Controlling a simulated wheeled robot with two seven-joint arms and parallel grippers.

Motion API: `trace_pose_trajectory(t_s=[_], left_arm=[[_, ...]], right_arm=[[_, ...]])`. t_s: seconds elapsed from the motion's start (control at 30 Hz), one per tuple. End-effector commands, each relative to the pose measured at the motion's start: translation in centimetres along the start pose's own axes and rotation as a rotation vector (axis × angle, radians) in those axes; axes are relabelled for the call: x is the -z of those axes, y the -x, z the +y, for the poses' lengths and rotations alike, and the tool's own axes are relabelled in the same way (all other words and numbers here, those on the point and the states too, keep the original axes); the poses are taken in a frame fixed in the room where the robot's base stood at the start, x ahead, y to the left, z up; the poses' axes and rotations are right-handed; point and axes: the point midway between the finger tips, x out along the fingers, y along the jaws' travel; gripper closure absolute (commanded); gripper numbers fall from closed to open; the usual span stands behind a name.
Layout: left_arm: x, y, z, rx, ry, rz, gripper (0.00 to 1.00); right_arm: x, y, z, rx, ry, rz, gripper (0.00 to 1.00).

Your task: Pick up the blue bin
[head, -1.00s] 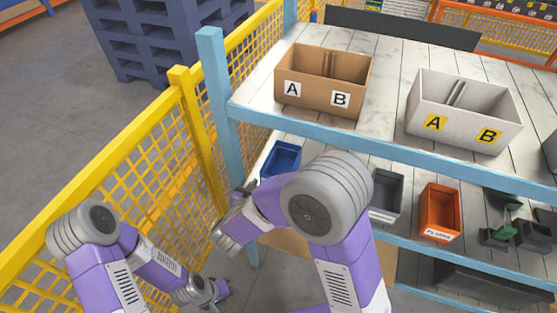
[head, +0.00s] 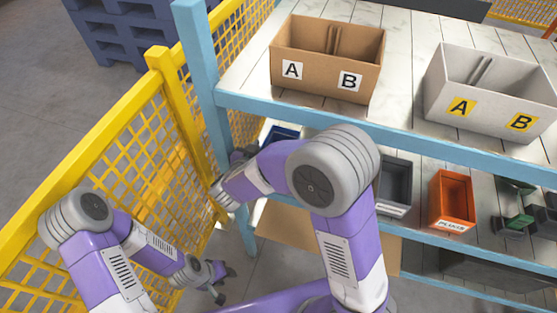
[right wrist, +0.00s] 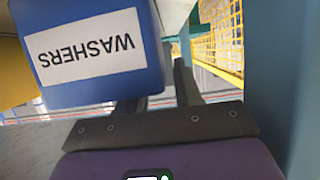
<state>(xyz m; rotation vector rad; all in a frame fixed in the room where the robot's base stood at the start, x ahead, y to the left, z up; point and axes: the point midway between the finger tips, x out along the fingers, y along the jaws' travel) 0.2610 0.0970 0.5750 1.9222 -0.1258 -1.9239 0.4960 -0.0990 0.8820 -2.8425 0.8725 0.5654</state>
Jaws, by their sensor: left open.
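The blue bin (head: 284,132) sits on the lower shelf near its left end, mostly hidden behind my right arm and the upper shelf edge. In the right wrist view the bin (right wrist: 120,83) is close up, with a white WASHERS label upside down. My right gripper (head: 245,154) is at the bin's left front. Its fingers (right wrist: 155,100) stand apart in the wrist view; one is partly hidden behind the bin, the other is beyond the bin's edge with a gap between. My left gripper (head: 222,280) is open and empty, low by the yellow fence.
A blue shelf post (head: 203,80) and a yellow mesh fence (head: 110,165) stand close on the left. A grey bin (head: 396,185) and an orange bin (head: 453,198) are on the lower shelf. A brown box (head: 325,70) and a white box (head: 490,95) stand above.

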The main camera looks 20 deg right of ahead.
Motion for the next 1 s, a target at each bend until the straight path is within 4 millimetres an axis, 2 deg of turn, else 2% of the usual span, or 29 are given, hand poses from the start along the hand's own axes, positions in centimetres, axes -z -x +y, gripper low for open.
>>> trace_pose_trajectory(t_s=[0.17,0.4,1.0], left_arm=[[0.01,0.09,0.04,0.0,0.0,0.0,0.57],[0.01,0.1,0.04,0.0,0.0,0.0,0.57],[0.0,0.35,0.13,0.0,0.0,0.0,0.57]], right_arm=[[0.08,0.04,-0.04,0.001,0.001,0.0,0.66],[0.05,0.05,-0.03,0.001,0.001,0.0,1.0],[0.42,0.2,-0.03,0.001,0.001,0.0,1.0]])
